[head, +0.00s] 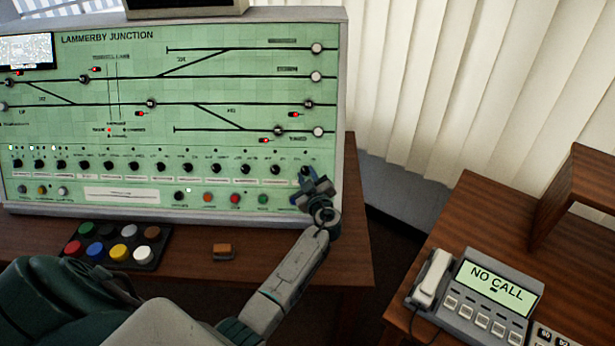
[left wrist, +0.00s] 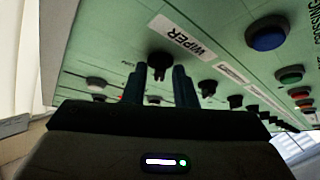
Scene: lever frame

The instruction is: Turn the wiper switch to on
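The wiper switch (left wrist: 159,62) is a small black knob on the pale green panel. It shows in the left wrist view beside a white label reading WIPER (left wrist: 187,37). My left gripper (left wrist: 160,80) is open, with one dark finger on each side of the knob and gaps visible between. I cannot tell whether the fingertips reach fully around it. In the head view my left gripper (head: 314,187) is at the right end of the panel's row of black knobs and largely hides the switch. Which way the knob points is unclear. My right gripper is not in view.
The signal panel (head: 110,55) has other black knobs and coloured buttons close by, including a blue button (left wrist: 268,34). A tray of coloured caps (head: 68,248) and a small orange-brown block (head: 222,250) lie on the desk. A phone unit (head: 490,290) stands at right.

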